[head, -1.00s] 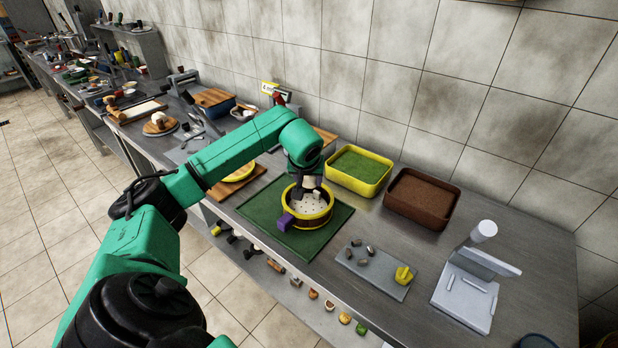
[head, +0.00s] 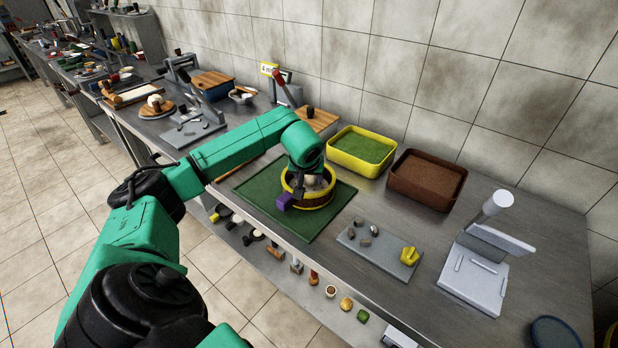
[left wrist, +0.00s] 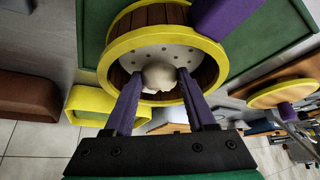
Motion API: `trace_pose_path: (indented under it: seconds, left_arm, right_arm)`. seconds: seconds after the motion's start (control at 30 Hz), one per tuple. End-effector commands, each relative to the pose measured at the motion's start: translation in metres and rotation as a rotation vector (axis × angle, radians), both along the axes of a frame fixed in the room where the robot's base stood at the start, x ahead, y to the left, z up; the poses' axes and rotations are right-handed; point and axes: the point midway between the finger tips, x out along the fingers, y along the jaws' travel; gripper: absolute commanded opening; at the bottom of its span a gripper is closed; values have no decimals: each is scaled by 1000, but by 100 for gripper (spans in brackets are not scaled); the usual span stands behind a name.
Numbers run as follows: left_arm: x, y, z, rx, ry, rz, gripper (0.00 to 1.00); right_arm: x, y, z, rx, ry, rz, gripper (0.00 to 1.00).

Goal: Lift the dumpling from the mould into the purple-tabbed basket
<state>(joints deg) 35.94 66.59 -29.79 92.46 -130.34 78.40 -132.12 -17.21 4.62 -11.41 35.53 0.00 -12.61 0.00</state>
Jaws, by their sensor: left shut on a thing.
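The purple-tabbed basket (head: 325,200) is round, brown with yellow rims, and sits on a green mat. Its purple tab (head: 284,201) faces the front left; it also shows in the left wrist view (left wrist: 222,14). My left gripper (left wrist: 158,80) points into the basket's opening, its purple fingers shut on a whitish dumpling (left wrist: 158,75). The dumpling is over the perforated white basket floor (left wrist: 146,54); I cannot tell if it touches. In the head view the arm partly hides the left gripper (head: 308,178). A pale grey hinged press (head: 470,283), possibly the mould, stands open at right.
The green mat (head: 255,192) lies under the basket. Behind it stand a yellow tray (head: 345,167) with green filling and a brown tray (head: 402,192). A grey board (head: 365,252) with small pieces and a yellow item lies to the right. A wall closes the back.

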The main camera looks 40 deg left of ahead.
Motion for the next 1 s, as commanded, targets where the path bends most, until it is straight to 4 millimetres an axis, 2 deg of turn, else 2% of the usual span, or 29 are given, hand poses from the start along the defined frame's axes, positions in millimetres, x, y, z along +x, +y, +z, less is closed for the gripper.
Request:
trace_pose_path:
  seconds: [0.87, 0.9, 0.97, 1.0]
  left_arm:
    - [0, 0, -9, 1, -1, 0, 2]
    - [0, 0, -9, 1, -1, 0, 71]
    - [0, 0, -9, 1, -1, 0, 91]
    - [0, 0, -9, 1, -1, 0, 91]
  right_arm:
    - [0, 0, -7, 1, -1, 1, 50]
    - [0, 0, -7, 1, -1, 1, 50]
    - [0, 0, -7, 1, -1, 1, 50]
    - [0, 0, -7, 1, -1, 1, 50]
